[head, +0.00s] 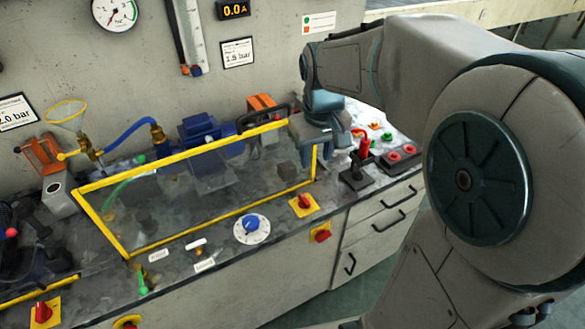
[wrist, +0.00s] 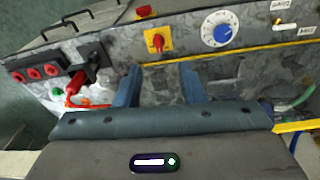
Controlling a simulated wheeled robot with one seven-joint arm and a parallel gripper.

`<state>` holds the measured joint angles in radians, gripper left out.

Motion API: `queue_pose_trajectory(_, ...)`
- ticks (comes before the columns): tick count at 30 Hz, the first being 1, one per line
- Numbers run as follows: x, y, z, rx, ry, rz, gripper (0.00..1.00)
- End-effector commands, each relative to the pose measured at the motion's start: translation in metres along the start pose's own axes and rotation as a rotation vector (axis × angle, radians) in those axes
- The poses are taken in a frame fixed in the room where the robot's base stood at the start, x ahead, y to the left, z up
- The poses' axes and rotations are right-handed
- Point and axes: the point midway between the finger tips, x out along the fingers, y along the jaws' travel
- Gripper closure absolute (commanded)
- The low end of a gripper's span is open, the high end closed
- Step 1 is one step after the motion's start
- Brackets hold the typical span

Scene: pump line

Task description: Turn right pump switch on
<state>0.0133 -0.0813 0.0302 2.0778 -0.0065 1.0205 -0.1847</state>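A red rotary switch on a yellow plate (head: 303,205) sits on the bench top, near the front edge, right of the blue dial. It also shows in the wrist view (wrist: 155,41), ahead of my fingertips, with nothing touching it. A second red-and-yellow switch (head: 320,233) is on the bench's front face just below; it is at the top of the wrist view (wrist: 145,11). No readable label shows which is the right pump switch. My gripper (wrist: 160,76) is open and empty, its two blue fingers apart. In the head view it hangs over the bench behind the switch.
A yellow-framed clear guard (head: 205,138) stands left of my gripper. A black-based red lever (head: 357,165) and a red-button box (head: 400,157) are to the right. The blue-knobbed dial (head: 251,228) lies left of the switch. Drawer handles (head: 395,220) project below the bench top.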

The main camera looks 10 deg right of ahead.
Motion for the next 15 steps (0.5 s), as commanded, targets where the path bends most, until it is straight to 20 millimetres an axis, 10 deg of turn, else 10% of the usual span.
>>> queue_pose_trajectory(6, 0.074, 0.010, -0.048, -0.075, -0.083, -0.024, 0.64)
queue_pose_trajectory(15, 0.106, 0.015, -0.068, -0.111, -0.121, -0.038, 0.64)
